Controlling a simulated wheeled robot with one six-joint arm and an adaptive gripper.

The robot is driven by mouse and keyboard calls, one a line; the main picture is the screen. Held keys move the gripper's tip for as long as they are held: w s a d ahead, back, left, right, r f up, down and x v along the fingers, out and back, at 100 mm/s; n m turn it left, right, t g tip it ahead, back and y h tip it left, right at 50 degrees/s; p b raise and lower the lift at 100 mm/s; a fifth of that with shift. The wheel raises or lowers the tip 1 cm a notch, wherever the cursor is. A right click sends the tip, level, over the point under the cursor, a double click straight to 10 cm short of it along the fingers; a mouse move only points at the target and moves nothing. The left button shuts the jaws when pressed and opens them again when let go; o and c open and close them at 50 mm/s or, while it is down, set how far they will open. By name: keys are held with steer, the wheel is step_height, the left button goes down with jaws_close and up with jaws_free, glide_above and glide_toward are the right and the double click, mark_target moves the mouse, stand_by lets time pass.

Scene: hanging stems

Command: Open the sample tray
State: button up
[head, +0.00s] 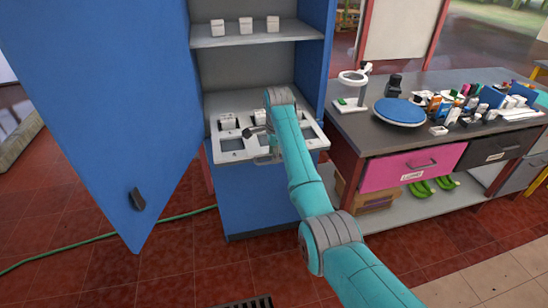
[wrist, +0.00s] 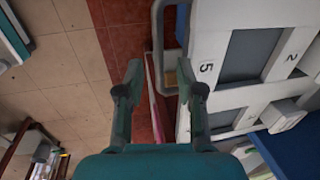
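The sample tray (head: 317,143) is a pale panel with several recesses, set in the blue cabinet below the shelf. In the wrist view the white tray (wrist: 208,45) shows the numbers 5 and 2 and fills the right side. Its grey bar handle (wrist: 157,42) sticks out from the tray's front edge. My gripper (wrist: 163,82) is open, with one finger on each side of the handle's near end in the picture. I cannot tell if either finger touches the handle. In the head view my arm hides part of the tray, and the gripper (head: 262,145) is small there.
The blue cabinet door (head: 110,100) stands wide open at the left. Small white boxes (head: 246,25) sit on the shelf (head: 256,40) above. A crowded workbench (head: 350,122) with pink and dark drawers is close at the right. A green hose (head: 100,244) lies on the floor.

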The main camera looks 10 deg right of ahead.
step_height(320, 180, up, 10)
steer(key=s, duration=0.1)
steer(key=shift+s+f, duration=0.2)
steer(key=shift+s, duration=0.2)
